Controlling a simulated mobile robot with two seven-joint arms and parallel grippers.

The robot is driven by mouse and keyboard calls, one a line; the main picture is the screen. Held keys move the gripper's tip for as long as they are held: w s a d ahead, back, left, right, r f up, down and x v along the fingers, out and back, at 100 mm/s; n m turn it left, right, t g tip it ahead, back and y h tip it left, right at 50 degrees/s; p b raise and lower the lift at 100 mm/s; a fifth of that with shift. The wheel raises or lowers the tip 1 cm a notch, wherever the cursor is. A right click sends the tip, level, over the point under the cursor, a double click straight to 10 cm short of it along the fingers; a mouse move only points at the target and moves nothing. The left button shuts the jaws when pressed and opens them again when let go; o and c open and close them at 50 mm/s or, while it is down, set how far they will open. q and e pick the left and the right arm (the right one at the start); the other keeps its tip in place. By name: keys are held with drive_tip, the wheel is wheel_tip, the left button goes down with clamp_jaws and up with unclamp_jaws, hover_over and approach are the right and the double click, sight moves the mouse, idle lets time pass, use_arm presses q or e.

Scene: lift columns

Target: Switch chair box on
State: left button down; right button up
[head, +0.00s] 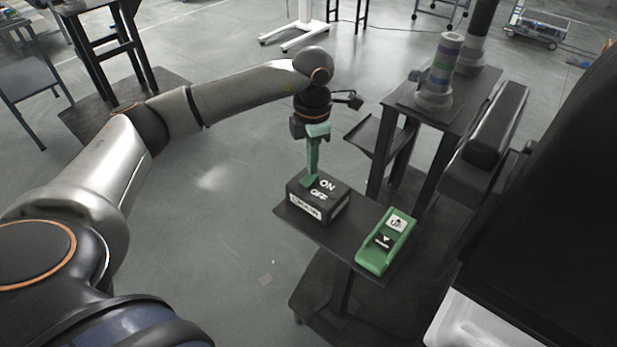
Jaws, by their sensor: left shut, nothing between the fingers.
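The chair box (318,209) is a small black box with white ON and OFF lettering on top and a white label on its front side. It sits on a dark shelf (337,236) of a stand, at the middle of the head view. My left gripper (309,181) points down with its green fingers shut and empty. Its tips are at the top of the box, just left of the ON lettering. I cannot tell whether they touch it, and the fingers hide that part of the top. My right gripper is not in view.
A green control box (387,240) with an UP button and a down arrow sits on the shelf, right of the chair box. A higher dark shelf (441,119) holds a striped column. A large black body fills the right side. Open floor (205,235) lies to the left.

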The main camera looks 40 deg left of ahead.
use_arm(q)
drive_tip(key=shift+f+b, duration=0.55)
drive_tip(key=shift+f, duration=0.25)
idle(0.4)
drive_tip(key=shift+r+p, duration=2.65)
drive_tip(key=shift+r, duration=0.95)
